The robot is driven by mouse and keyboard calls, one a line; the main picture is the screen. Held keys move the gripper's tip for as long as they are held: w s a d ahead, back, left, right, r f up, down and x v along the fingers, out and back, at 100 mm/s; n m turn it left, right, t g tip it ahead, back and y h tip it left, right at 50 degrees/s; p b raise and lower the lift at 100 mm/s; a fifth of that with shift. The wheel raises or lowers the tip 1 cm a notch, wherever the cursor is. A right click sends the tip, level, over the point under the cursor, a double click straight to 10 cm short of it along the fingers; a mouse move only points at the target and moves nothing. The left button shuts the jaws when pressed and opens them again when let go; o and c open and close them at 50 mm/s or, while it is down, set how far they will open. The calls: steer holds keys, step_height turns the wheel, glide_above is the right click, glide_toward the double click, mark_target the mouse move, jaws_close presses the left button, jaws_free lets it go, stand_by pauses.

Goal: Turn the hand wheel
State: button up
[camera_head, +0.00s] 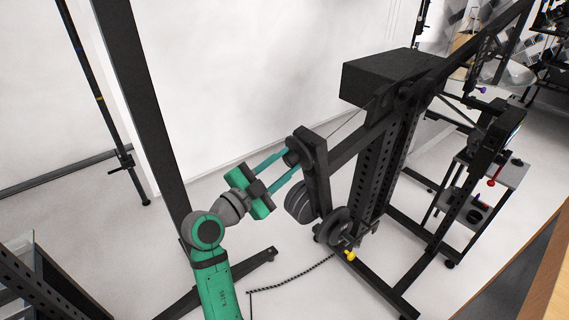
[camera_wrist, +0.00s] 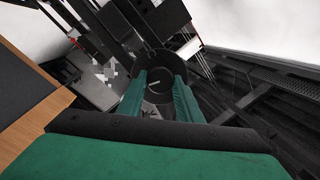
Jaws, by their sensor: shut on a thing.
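A round black wheel (camera_wrist: 161,62), which looks like the hand wheel, is in the middle of the wrist view, with a pale mark at its centre. In the head view its dark round hub (camera_head: 293,157) sits at the upper end of a black upright bar on the machine. My gripper (camera_wrist: 160,78) has its two green fingers on either side of the wheel's middle, shut on it. In the head view my gripper (camera_head: 290,159) reaches it from the lower left. The fingertips partly hide the wheel, and the exact contact is too small to see.
Grey discs (camera_head: 301,201) hang below the bar, with a yellow knob (camera_head: 350,256) lower right. A black box (camera_head: 385,75) tops the perforated frame. A red-ended lever (camera_head: 491,183) stands at right. A black post (camera_head: 140,100) rises left. A cable (camera_head: 290,280) lies on the floor.

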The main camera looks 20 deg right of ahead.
stand_by(0.4)
steer(key=o, duration=1)
steer(key=shift+o, duration=0.2)
steer(key=shift+s+a, duration=0.1)
steer(key=v, duration=1)
steer(key=shift+s+a+f, duration=0.2)
steer(key=shift+a, duration=0.05)
